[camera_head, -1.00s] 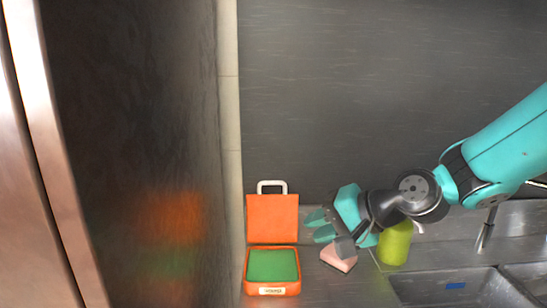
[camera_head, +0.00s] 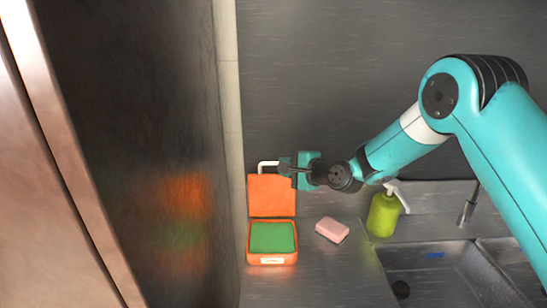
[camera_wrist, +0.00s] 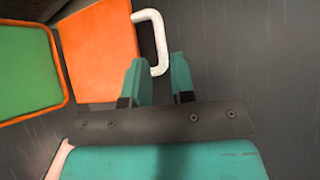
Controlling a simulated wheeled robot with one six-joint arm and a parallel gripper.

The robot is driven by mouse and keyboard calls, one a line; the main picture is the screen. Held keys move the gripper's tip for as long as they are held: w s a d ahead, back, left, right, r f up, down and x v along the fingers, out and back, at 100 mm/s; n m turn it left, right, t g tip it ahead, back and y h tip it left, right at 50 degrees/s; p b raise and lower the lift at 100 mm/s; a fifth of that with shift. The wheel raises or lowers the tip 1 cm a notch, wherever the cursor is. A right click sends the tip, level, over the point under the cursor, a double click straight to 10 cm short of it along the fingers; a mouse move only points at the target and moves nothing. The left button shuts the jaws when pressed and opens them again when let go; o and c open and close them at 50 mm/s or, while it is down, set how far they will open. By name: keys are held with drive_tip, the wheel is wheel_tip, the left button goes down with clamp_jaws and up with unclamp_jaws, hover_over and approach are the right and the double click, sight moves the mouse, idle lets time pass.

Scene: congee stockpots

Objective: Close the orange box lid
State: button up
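The orange box (camera_head: 272,258) stands on the counter with its lid (camera_head: 271,196) raised open behind it. Its inside shows green (camera_head: 272,237). A white U-shaped handle (camera_head: 265,163) sits on the lid's top edge. My gripper (camera_head: 286,169) is at the right side of this handle. In the wrist view my gripper (camera_wrist: 161,66) has a gap between its teal fingers. The handle's near end (camera_wrist: 158,69) reaches between the fingertips, close to the left finger. The orange lid (camera_wrist: 98,50) and the green inside (camera_wrist: 28,70) also show there.
A pink sponge-like block (camera_head: 332,230) lies right of the box. A green pump bottle (camera_head: 383,214) stands farther right, by a steel sink (camera_head: 440,275) with a faucet (camera_head: 468,205). A dark wall stands close left of the box.

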sight(273, 164)
drive_tip(key=p+x, duration=0.1)
drive_tip(key=x, duration=0.4)
drive_tip(key=shift+w+a, duration=0.2)
drive_tip(key=shift+a, duration=0.05)
drive_tip(key=shift+c, duration=0.4)
clamp_jaws()
